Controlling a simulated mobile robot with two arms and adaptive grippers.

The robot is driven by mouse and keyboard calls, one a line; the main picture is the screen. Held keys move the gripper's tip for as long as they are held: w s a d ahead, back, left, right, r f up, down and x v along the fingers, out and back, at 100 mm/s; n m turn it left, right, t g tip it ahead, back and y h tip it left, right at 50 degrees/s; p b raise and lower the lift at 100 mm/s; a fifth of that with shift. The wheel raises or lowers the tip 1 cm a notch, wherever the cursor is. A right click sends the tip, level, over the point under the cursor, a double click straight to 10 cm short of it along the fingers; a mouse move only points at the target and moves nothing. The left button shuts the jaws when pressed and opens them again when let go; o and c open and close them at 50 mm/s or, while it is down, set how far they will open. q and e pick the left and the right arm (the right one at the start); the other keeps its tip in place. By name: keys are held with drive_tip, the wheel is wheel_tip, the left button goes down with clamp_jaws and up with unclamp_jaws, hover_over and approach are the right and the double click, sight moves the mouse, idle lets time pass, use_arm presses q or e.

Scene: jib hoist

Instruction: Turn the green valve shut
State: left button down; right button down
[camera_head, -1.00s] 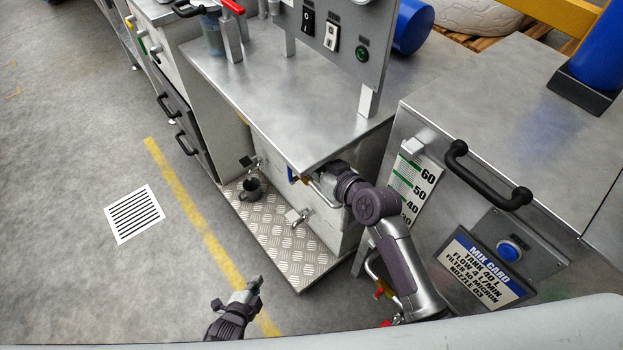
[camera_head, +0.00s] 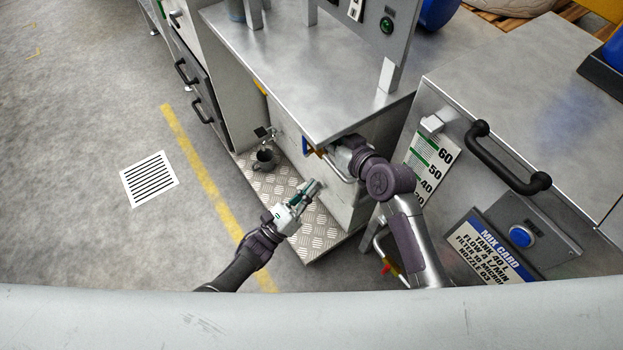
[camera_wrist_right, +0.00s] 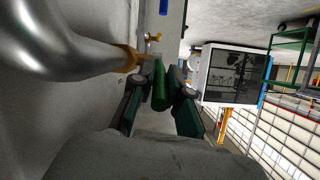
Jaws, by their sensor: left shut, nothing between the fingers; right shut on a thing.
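The green valve shows in the right wrist view as a dark green lever (camera_wrist_right: 159,86) between the fingers of my right gripper (camera_wrist_right: 158,95), which is shut on it. In the head view my right gripper (camera_head: 333,153) reaches under the counter's front edge, and the valve is hidden there. My left gripper (camera_head: 312,188) is shut and empty, in front of the cabinet's lower face and above the tread plate. A small tap seen earlier at that place is now covered by it.
A thick silver pipe (camera_wrist_right: 70,45) runs close beside the right gripper. The metal counter (camera_head: 300,75) overhangs the right hand. A cabinet with a black handle (camera_head: 505,158) is at right.

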use_arm(q)
drive_tip(key=w+d+r, duration=0.3)
drive_tip(key=w+r, duration=0.2)
drive_tip(key=r, duration=0.1)
drive_tip(key=shift+w+d+r, duration=0.35)
drive_tip(key=shift+r, duration=0.05)
idle(0.3)
